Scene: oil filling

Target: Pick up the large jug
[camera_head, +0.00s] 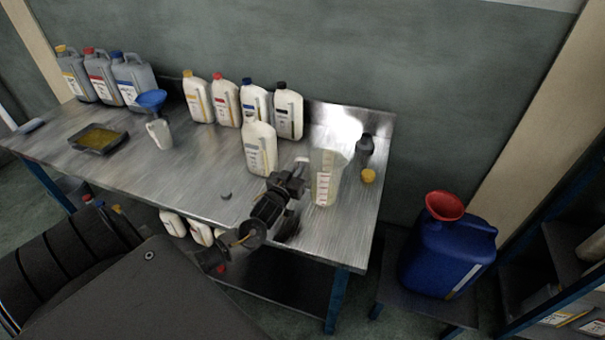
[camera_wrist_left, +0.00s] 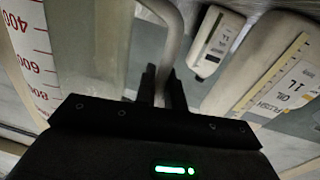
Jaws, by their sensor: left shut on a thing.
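The large jug (camera_head: 326,182) is a clear measuring jug with red scale marks. It stands upright near the right end of the metal table. In the left wrist view the jug (camera_wrist_left: 85,45) fills the left side with its scale. My left gripper (camera_head: 299,178) is at the jug's left side, where its handle is. In the left wrist view the fingers of the gripper (camera_wrist_left: 161,88) are shut on the pale curved handle (camera_wrist_left: 172,40). I cannot tell whether the jug's base touches the table. My right gripper is not in view.
A white oil bottle (camera_head: 260,150) stands just left of my left gripper. Several more bottles line the table's back. A yellow cap (camera_head: 368,176) and a dark object (camera_head: 365,145) lie right of the jug. A blue canister (camera_head: 445,258) with a red funnel (camera_head: 445,205) stands lower right.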

